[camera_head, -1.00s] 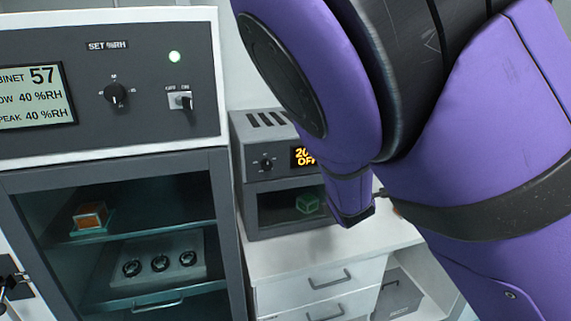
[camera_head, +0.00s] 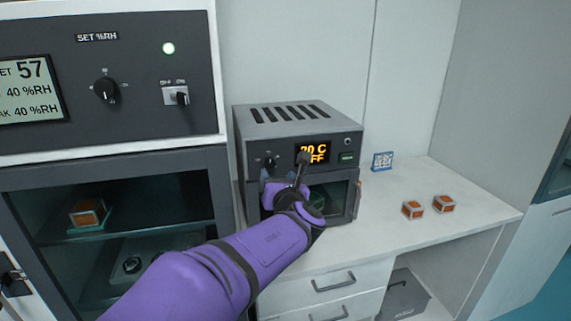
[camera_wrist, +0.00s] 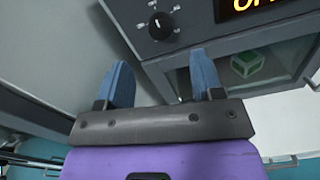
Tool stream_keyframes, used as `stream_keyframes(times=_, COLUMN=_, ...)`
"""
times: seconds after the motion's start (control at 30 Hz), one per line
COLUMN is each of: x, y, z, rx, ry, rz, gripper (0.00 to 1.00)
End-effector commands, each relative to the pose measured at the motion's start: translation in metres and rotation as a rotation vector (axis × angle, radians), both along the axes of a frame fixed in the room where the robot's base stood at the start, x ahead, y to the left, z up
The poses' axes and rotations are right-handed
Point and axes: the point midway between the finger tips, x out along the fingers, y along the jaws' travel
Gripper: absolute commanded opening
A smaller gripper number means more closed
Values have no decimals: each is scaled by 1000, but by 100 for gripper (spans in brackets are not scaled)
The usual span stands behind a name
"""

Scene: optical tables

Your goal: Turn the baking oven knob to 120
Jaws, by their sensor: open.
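The baking oven (camera_head: 350,140) is a small grey box on the white counter, with top vents and a glass door. Its orange display (camera_head: 312,148) reads about 20 C and OFF, partly covered by my wrist. The dark oven knob (camera_head: 269,162) is on the left of its front panel, with a white pointer line pointing up and left in the wrist view (camera_wrist: 160,26). My gripper (camera_head: 270,177) is in front of the oven just below the knob. In the wrist view, its blue fingers (camera_wrist: 163,70) are apart and empty, with the knob ahead, untouched.
A humidity cabinet (camera_head: 150,150) with its own knob (camera_head: 106,89) and switch stands close on the left. Two orange-topped blocks (camera_head: 412,210) (camera_head: 443,203) and a blue-white marker card (camera_head: 382,161) are on the counter to the right. A green cube (camera_wrist: 243,66) is behind the oven glass.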

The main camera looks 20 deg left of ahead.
Motion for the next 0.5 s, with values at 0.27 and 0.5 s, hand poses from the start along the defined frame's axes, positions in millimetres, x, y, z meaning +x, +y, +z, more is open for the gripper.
stream_keyframes(times=0.27, x=44, y=26, z=0, rx=2, ry=0, rz=-1, gripper=61)
stream_keyframes(times=0.5, x=69, y=41, z=0, rx=2, ry=1, rz=-1, gripper=61)
